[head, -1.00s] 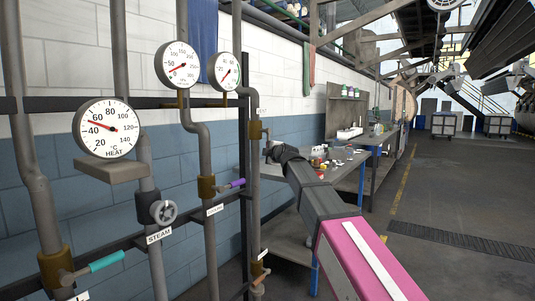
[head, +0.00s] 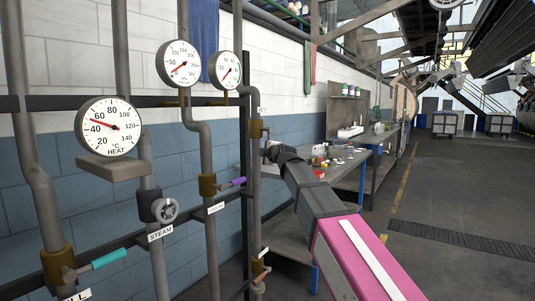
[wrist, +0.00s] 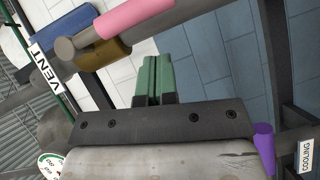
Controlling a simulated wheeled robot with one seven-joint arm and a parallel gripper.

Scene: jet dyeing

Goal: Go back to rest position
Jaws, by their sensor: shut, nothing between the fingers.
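My gripper shows in the wrist view (wrist: 152,80), its two green fingers together with nothing between them. In that view a pink valve handle (wrist: 137,17) on a brass fitting (wrist: 103,52) lies beyond and above the fingertips, apart from them in the picture. A VENT label (wrist: 46,70) is to its left. In the head view my arm reaches from the lower right toward the pipe with an upper brass valve (head: 256,129). My wrist partly hides the area there, and the fingers are too small to make out.
Left of my arm are a purple handle (head: 238,182), a STEAM handwheel (head: 165,210), a teal handle (head: 109,259) and a HEAT gauge (head: 111,126). A cluttered workbench (head: 371,143) stands behind my arm. Open floor (head: 450,195) lies to the right.

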